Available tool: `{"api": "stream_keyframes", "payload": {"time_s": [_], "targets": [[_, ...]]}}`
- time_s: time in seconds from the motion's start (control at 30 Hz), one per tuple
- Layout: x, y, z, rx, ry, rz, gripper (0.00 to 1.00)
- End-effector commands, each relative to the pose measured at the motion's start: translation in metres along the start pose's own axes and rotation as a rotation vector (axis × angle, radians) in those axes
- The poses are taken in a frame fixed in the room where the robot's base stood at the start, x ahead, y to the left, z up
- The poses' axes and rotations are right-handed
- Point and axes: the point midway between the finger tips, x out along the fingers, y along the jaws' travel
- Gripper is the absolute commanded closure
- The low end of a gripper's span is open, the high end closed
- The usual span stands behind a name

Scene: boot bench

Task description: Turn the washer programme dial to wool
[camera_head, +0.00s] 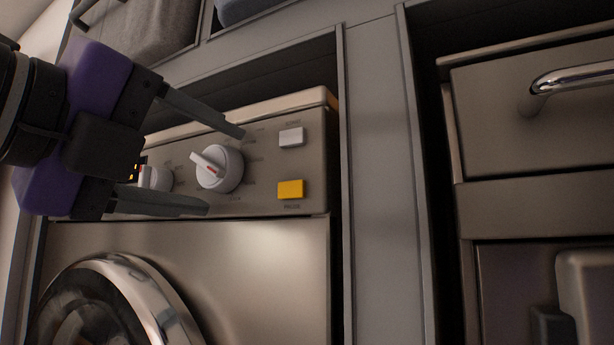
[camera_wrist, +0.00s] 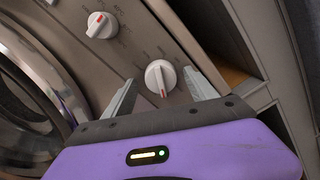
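The washer (camera_head: 240,245) is a metallic front-loader in a grey cabinet bay. Its panel has a white dial (camera_head: 221,168) with a red pointer mark, ringed by small labels too small to read. A second white dial (camera_head: 154,178) sits to its left, partly hidden by my gripper. My gripper (camera_head: 224,170) is open, its fingers above and below the right-hand dial in the head view. In the wrist view the same dial (camera_wrist: 160,77) lies between and just beyond the fingertips, with nothing gripped. The other dial (camera_wrist: 101,25) is at upper left there. Contact cannot be told.
A white button (camera_head: 291,137) and a yellow button (camera_head: 290,189) sit right of the dials. The round door (camera_head: 155,290) is below. A grey cabinet post (camera_head: 385,170) and a drawer with a chrome handle (camera_head: 570,77) stand to the right. Grey bins are above.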

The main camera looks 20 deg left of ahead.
Motion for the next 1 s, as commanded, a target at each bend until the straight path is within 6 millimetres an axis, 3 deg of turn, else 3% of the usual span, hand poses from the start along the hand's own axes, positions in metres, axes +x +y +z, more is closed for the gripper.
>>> {"api": "stream_keyframes", "payload": {"time_s": [0.27,0.7,1.0], "targets": [[-0.003,-0.001,0.001,0.000,-0.004,-0.002,0.34],[-0.065,0.000,0.001,0.001,-0.005,-0.002,0.34],[-0.079,-0.001,0.000,0.000,-0.001,-0.001,0.34]]}}
